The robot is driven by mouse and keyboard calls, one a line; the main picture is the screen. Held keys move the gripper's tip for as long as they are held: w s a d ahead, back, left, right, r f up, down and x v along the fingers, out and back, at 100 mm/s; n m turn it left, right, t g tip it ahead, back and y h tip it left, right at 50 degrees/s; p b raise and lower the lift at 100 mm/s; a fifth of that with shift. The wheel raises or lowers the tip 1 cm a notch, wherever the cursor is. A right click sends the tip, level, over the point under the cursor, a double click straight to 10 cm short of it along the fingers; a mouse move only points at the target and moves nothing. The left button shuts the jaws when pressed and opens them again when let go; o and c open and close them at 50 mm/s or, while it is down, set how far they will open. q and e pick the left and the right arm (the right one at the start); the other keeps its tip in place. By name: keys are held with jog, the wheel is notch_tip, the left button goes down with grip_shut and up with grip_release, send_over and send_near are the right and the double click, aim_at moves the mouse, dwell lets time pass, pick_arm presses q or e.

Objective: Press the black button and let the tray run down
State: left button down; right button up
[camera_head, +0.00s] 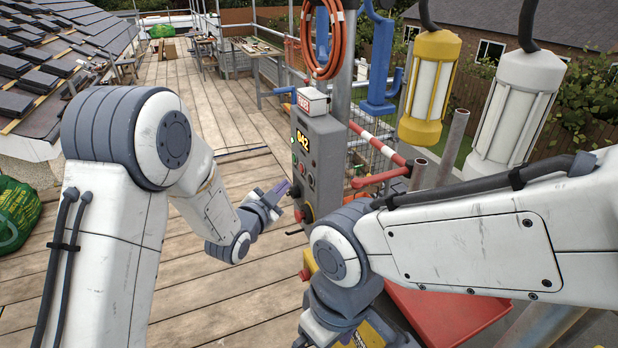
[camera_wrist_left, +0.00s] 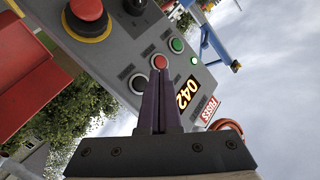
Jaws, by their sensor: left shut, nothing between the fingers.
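The grey control box (camera_head: 325,165) with the yellow-on-black 042 label stands on the post at the centre of the head view. In the left wrist view, the black button (camera_wrist_left: 138,83) sits in a light ring, left of a small red button (camera_wrist_left: 159,62). My left gripper (camera_head: 284,188) is shut and empty in front of the box. Its purple fingertips, also in the left wrist view (camera_wrist_left: 160,78), appear between the black and red buttons; contact cannot be told. A red tray-like surface (camera_head: 450,315) lies partly behind my right arm. My right gripper (camera_head: 325,328) is partly cut off below.
A large red knob (camera_wrist_left: 88,12) and a green button (camera_wrist_left: 177,45) share the panel. An orange hose (camera_head: 330,50) and yellow lamp (camera_head: 430,85) hang above. A red-and-white bar (camera_head: 378,143) is beside the box. The plank deck (camera_head: 215,110) is mostly clear.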

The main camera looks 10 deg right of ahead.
aim_at(310, 179)
pick_arm(q)
jog(key=shift+w+d+b, duration=0.2)
jog(key=shift+w+d, duration=0.05)
jog(key=shift+d, duration=0.6)
jog(key=shift+w+d+b, duration=0.2)
jog(key=shift+w+d, duration=0.05)
jog(key=shift+d, duration=0.55)
dwell(0.8)
jog(key=shift+w+d+b, duration=0.1)
jog(key=shift+d+b, duration=0.2)
jog(key=shift+d, duration=0.1)
